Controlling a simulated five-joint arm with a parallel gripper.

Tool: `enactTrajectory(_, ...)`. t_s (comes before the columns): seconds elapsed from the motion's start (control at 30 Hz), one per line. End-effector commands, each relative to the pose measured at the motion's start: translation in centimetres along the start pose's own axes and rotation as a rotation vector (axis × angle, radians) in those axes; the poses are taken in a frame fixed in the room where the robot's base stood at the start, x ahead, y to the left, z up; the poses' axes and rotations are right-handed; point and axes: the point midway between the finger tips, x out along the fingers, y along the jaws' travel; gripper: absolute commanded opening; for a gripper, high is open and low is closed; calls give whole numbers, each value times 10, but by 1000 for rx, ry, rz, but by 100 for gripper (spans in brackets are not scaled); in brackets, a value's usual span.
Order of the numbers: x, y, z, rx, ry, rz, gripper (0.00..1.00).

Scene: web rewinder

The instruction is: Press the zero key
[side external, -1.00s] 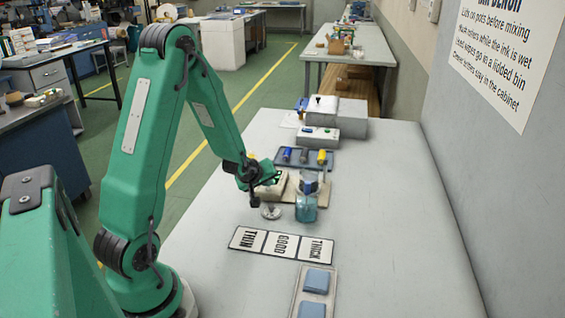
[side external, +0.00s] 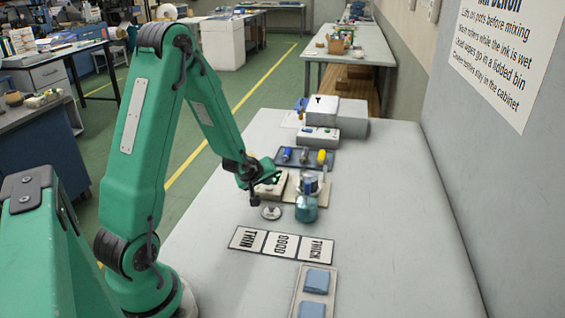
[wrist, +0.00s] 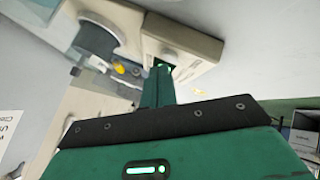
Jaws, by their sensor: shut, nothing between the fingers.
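The zero key itself cannot be made out in either view. A beige box (wrist: 190,42) with a dark window and small green lights lies just beyond my fingertips in the wrist view. A low beige box, probably the same one, shows beside my gripper in the side view (side external: 272,188), partly hidden by it. My gripper (wrist: 160,72) is shut and empty, its green fingers pointing at the dark window. In the side view my gripper (side external: 257,201) hangs low in front of the box. I cannot tell whether it touches anything.
A metal disc (side external: 271,213) and a teal jar (side external: 306,209) stand close by. A label strip (side external: 281,244) and a tray of blue pads (side external: 317,281) lie nearer. A dark tray of coloured tools (side external: 304,157) and grey boxes (side external: 348,117) are behind. The right of the bench is clear.

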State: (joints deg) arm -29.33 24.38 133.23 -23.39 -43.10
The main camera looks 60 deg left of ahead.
Motion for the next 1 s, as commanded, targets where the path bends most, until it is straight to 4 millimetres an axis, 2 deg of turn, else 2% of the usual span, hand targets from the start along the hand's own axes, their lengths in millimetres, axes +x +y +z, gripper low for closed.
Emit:
enactTrajectory(0.67,-7,5,-5,0,1,1,0)
enactTrajectory(1.0,-22,15,-17,0,2,2,0)
